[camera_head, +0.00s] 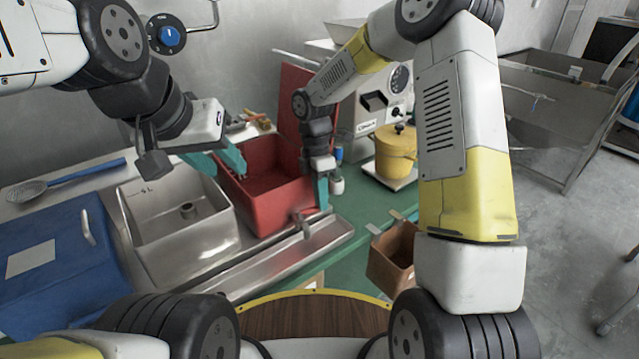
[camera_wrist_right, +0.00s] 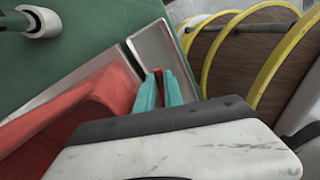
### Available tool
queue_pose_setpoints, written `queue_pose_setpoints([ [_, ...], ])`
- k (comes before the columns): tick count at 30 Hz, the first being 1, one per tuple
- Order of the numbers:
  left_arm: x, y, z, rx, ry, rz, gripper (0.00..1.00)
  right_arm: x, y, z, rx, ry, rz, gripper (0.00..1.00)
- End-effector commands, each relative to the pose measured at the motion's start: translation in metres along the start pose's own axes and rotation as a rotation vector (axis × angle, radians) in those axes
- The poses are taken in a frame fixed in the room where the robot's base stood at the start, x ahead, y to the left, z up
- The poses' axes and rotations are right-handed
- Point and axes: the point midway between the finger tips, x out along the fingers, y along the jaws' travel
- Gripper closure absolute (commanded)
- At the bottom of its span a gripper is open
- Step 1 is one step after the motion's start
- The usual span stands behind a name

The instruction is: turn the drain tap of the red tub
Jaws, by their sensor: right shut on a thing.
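The red tub (camera_head: 262,205) stands on the counter in the middle of the head view; its red wall also fills the left of the right wrist view (camera_wrist_right: 60,120). Its metal drain tap (camera_head: 303,224) sticks out at the front right, above a steel trough. My right gripper (camera_head: 323,194) is low at the tub's front right corner. In the right wrist view its teal fingers (camera_wrist_right: 160,90) are shut on a narrow red piece, apparently the tap's handle, mostly hidden between them. My left gripper (camera_head: 230,168) is open and empty at the tub's left rim.
A steel sink (camera_head: 180,235) and a blue box (camera_head: 60,260) stand left of the tub. The steel trough (camera_head: 265,262) runs along the front. A yellow pot (camera_head: 396,153) on a scale, a grinder-like machine (camera_head: 375,105) and a brown box (camera_head: 392,258) are to the right.

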Motion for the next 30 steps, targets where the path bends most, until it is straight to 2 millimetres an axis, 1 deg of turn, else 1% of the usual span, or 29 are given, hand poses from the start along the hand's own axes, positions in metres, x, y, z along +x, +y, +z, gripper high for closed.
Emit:
queue_pose_setpoints([
  [1, 0.000, 0.000, 0.000, 0.000, 0.000, 0.000, 0.64, -0.001, 0.001, 0.001, 0.001, -0.001, 0.002, 1.00],
  [2, 0.000, 0.000, 0.000, 0.000, 0.000, 0.000, 0.64, -0.001, 0.001, 0.001, 0.002, -0.001, 0.002, 0.84],
  [3, 0.000, 0.000, 0.000, 0.000, 0.000, 0.000, 0.64, -0.001, 0.000, 0.001, 0.002, -0.001, 0.002, 0.76],
  [5, 0.000, 0.000, 0.000, 0.000, 0.000, 0.000, 0.64, -0.001, 0.000, 0.001, 0.002, 0.000, 0.002, 0.66],
  [13, 0.000, 0.000, 0.000, 0.000, 0.000, 0.000, 0.64, 0.000, 0.000, 0.000, 0.007, 0.002, 0.002, 0.66],
  [17, 0.000, 0.000, 0.000, 0.000, 0.000, 0.000, 0.64, 0.001, -0.004, 0.001, 0.076, 0.015, 0.002, 0.66],
  [20, 0.000, 0.000, 0.000, 0.000, 0.000, 0.000, 0.64, 0.002, -0.012, 0.001, 0.197, 0.039, 0.001, 0.66],
  [25, 0.000, 0.000, 0.000, 0.000, 0.000, 0.000, 0.64, 0.005, -0.030, -0.004, 0.497, 0.098, 0.001, 0.66],
  [30, 0.000, 0.000, 0.000, 0.000, 0.000, 0.000, 0.64, 0.009, -0.046, -0.015, 0.804, 0.159, 0.000, 0.66],
])
